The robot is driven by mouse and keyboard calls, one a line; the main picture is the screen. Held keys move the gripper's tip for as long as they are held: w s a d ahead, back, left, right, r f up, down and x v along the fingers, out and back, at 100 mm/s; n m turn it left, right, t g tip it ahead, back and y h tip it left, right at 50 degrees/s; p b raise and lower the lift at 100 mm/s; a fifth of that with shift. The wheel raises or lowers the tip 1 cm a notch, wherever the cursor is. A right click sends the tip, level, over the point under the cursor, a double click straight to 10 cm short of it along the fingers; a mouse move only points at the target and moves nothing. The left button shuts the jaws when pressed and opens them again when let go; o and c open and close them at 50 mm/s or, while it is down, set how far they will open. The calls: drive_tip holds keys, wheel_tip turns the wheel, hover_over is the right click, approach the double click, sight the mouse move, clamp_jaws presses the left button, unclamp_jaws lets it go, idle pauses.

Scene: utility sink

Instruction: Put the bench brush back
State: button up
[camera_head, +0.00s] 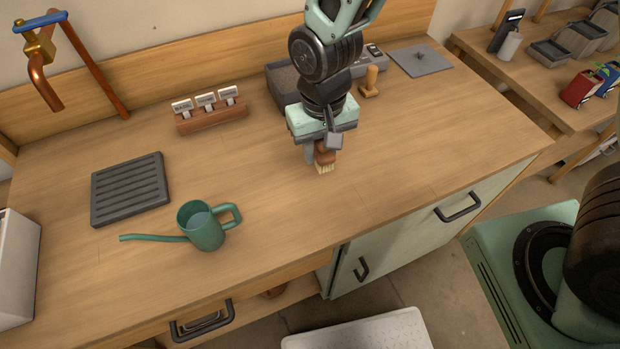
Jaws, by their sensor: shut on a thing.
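The bench brush (325,167) shows as a brown block with short pale bristles pointing down. My gripper (321,149) is shut on it, above the middle right of the wooden bench top (270,190). The gripper's fingers and pale green body hide the brush's upper part. The bristles are close to the bench top; I cannot tell whether they touch it.
Behind my gripper are a dark grey tray (279,88), a wooden-handled tool (370,82) and a flat grey plate (420,60). A label holder (211,118), slatted grey mat (130,190) and green watering can (207,232) stand left. The front right bench is clear.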

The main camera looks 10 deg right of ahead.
sight(316, 189)
drive_tip(key=shift+s+a+f+n, duration=0.25)
drive_tip(key=shift+a+n, duration=0.05)
drive_tip(key=shift+a, duration=0.05)
drive_tip(key=shift+a+f+p, duration=0.1)
drive_tip(key=shift+f+p, duration=0.75)
drive_tip(key=shift+f, duration=3.85)
drive_tip(key=shift+f, duration=0.2)
drive_tip(key=o, duration=1)
drive_tip(key=shift+r, duration=0.15)
